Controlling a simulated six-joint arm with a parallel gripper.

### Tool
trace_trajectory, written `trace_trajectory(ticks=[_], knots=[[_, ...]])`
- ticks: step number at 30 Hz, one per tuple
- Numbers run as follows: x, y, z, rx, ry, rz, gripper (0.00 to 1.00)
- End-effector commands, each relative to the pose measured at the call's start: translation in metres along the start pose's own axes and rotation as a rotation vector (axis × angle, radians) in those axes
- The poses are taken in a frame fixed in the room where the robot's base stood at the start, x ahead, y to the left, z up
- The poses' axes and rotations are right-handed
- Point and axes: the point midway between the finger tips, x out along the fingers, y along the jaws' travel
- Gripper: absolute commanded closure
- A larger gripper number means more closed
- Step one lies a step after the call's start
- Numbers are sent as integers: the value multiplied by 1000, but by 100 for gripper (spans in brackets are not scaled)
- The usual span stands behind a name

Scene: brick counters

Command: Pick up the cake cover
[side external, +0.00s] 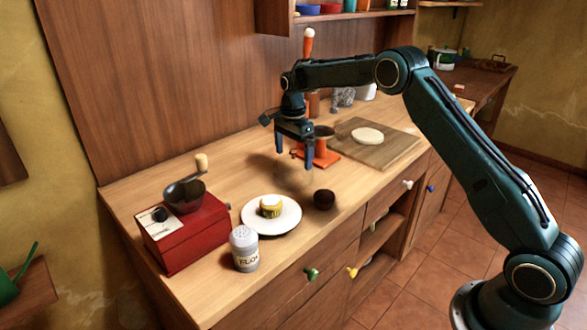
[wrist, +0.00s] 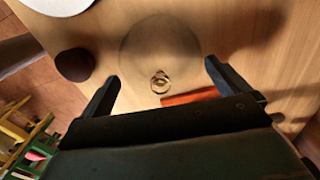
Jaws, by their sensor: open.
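The cake cover (wrist: 160,48) looks like a clear, faint dome with a small round knob, standing on the wooden counter in the wrist view. Its knob (wrist: 160,81) lies between my two fingers in that picture. In the side view the cover is too faint to make out clearly below my gripper (side external: 294,160). My gripper is open and empty, pointing down above the counter. Its fingers also show in the wrist view (wrist: 162,72), one on each side of the knob. I cannot tell how high the fingertips are above it.
A white plate (side external: 285,222) with a small cake (side external: 270,206), a dark round object (side external: 324,199), a flour shaker (side external: 244,250) and a red grinder (side external: 185,233) stand nearby. An orange stand (side external: 320,158) is close behind my gripper. A cutting board (side external: 400,150) lies to the right.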

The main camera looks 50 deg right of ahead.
Motion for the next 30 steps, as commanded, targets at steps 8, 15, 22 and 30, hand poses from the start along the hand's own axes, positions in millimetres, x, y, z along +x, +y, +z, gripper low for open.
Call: trace_trajectory(ticks=[8,15,22,30], knots=[[0,0,0,0,0,0,10],[2,1,0,0,0,4,57],[5,2,0,0,-1,10,88],[5,2,0,0,-1,9,88]])
